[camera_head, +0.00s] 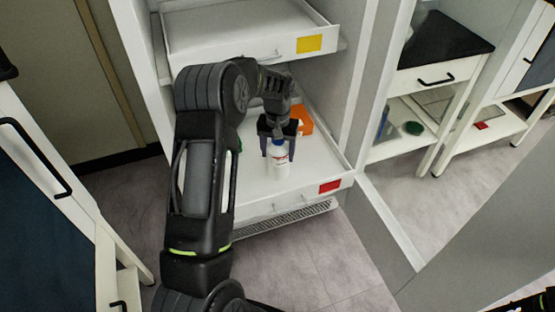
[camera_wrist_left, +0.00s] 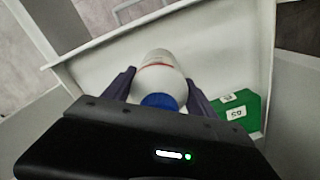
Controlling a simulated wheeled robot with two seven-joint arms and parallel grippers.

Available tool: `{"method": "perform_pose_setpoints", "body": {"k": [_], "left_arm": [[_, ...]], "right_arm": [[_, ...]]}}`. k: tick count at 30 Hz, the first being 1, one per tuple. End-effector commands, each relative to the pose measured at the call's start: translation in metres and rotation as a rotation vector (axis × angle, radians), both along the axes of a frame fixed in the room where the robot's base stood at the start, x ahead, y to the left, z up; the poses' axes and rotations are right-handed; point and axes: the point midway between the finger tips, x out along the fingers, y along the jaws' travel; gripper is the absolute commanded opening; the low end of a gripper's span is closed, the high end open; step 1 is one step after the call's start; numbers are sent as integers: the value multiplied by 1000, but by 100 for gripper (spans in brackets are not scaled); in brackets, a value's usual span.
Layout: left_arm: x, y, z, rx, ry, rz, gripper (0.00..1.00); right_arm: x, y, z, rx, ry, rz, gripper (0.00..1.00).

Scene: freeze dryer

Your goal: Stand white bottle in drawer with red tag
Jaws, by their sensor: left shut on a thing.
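The white bottle (camera_head: 281,164) with a blue cap is between the fingers of my left gripper (camera_head: 279,148), which is shut on it near the cap. It looks upright, inside the lower pulled-out drawer (camera_head: 258,206). That drawer has a red tag (camera_head: 329,186) on its front. Whether the bottle's base touches the drawer floor I cannot tell. In the left wrist view the bottle (camera_wrist_left: 166,76) points away from the camera, blue cap nearest, with a finger on each side.
An orange box (camera_head: 302,118) lies in the drawer behind the gripper. A green box (camera_wrist_left: 243,110) stands at the drawer's side in the left wrist view. A drawer with a yellow tag (camera_head: 309,43) hangs above. Drawer floor around the bottle is mostly clear.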

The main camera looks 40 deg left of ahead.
Motion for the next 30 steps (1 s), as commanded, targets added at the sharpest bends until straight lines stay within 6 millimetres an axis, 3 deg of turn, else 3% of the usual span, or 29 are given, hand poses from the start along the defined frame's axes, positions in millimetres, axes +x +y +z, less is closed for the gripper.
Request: {"method": "perform_pose_setpoints", "body": {"k": [5,13,26,27,30], "left_arm": [[0,0,-2,0,-1,0,0],[0,0,-34,0,0,0,0],[0,0,-41,1,-2,0,0],[0,0,-40,0,0,0,68],[0,0,-40,0,0,0,76]], "right_arm": [[0,0,0,0,0,0,49],[0,0,-3,0,0,0,49],[0,0,-6,0,0,0,49],[0,0,-5,0,0,0,49],[0,0,-5,0,0,0,49]]}}
